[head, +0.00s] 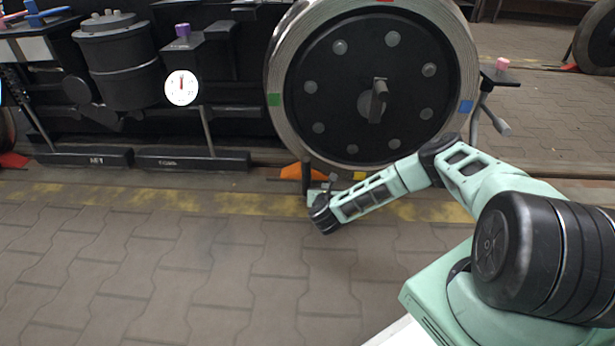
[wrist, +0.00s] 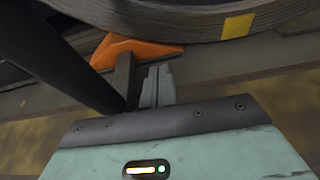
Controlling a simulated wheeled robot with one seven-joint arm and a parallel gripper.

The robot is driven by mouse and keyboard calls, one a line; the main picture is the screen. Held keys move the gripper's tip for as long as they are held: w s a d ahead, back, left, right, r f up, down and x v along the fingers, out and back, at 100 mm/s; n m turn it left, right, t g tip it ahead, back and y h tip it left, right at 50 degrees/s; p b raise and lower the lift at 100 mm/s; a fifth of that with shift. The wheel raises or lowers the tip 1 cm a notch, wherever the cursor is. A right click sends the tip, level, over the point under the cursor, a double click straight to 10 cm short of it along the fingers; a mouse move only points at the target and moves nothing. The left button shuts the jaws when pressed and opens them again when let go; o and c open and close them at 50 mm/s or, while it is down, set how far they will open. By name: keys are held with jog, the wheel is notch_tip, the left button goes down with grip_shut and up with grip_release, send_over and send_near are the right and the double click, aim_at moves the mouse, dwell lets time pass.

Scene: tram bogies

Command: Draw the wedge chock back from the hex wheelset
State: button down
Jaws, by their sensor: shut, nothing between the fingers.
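The orange wedge chock (head: 298,171) sits on the floor against the lower left of the large wheel (head: 345,85). The wheel has a dark bolted face and coloured rim marks. In the wrist view the chock (wrist: 135,50) lies under the wheel rim, with a dark upright bar (wrist: 124,76) on its near side. My gripper (wrist: 157,84) is shut and empty, its grey fingers just right of that bar and short of the orange body. In the head view my gripper (head: 328,184) is low in front of the chock; the arm partly hides its fingertips.
A dark bogie frame with a round gauge (head: 182,88) and a black canister (head: 118,55) stands at left. Low black blocks (head: 190,160) line its foot. A lever (head: 495,122) projects right of the wheel. The paved floor (head: 170,270) in front is clear.

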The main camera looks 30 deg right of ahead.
jog(key=shift+w+a, duration=0.55)
jog(key=shift+a, duration=0.3)
jog(key=shift+w+a, duration=0.55)
jog(key=shift+a, duration=0.25)
jog(key=shift+w+a+b, duration=0.1)
jog(key=shift+a+b, duration=0.05)
jog(key=shift+b, duration=0.15)
jog(key=shift+w+a+b, duration=0.15)
jog(key=shift+w+a, duration=0.35)
jog(key=shift+a, duration=0.3)
jog(key=shift+w+a+b, duration=0.15)
jog(key=shift+w+a, duration=0.35)
jog(key=shift+a, duration=0.35)
